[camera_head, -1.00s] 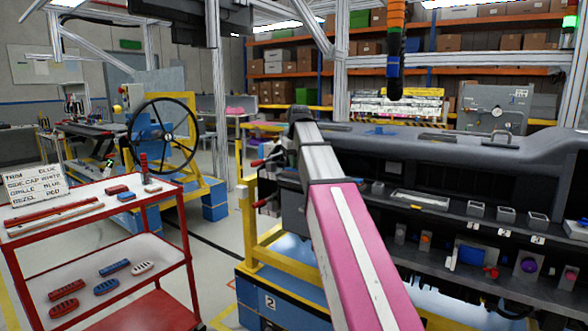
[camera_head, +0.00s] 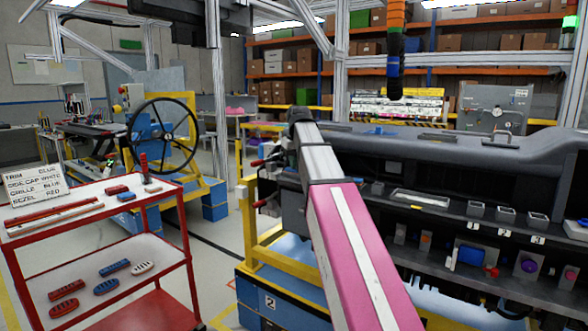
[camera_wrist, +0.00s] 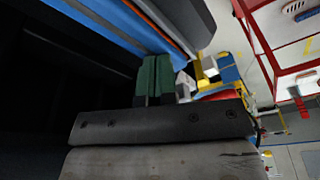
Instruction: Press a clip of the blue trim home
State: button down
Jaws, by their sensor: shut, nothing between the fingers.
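The blue trim (camera_wrist: 108,20) is a long blue strip running diagonally across the top of the wrist view, along the edge of a grey panel (camera_wrist: 186,18). My gripper (camera_wrist: 157,62) shows green fingers pressed together, with nothing between them. The fingertips lie at the strip's near edge in the picture; I cannot tell whether they touch it. No clip of the trim can be made out. In the head view my pink arm reaches to the left end of the dark dashboard (camera_head: 435,150), and the gripper and trim are hidden there.
A red trolley (camera_head: 190,262) at left holds strips and small red, blue and white parts. Its card (camera_head: 35,186) reads trim blue. A yellow frame (camera_head: 262,250) stands beside the dashboard's left end. Small bins (camera_head: 507,213) and parts line the dashboard's front shelves.

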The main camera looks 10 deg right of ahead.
jog(key=w+v, duration=0.1)
jog(key=v, duration=0.7)
jog(key=shift+w+a, duration=0.2)
jog(key=shift+w, duration=0.2)
jog(key=shift+r, duration=0.1)
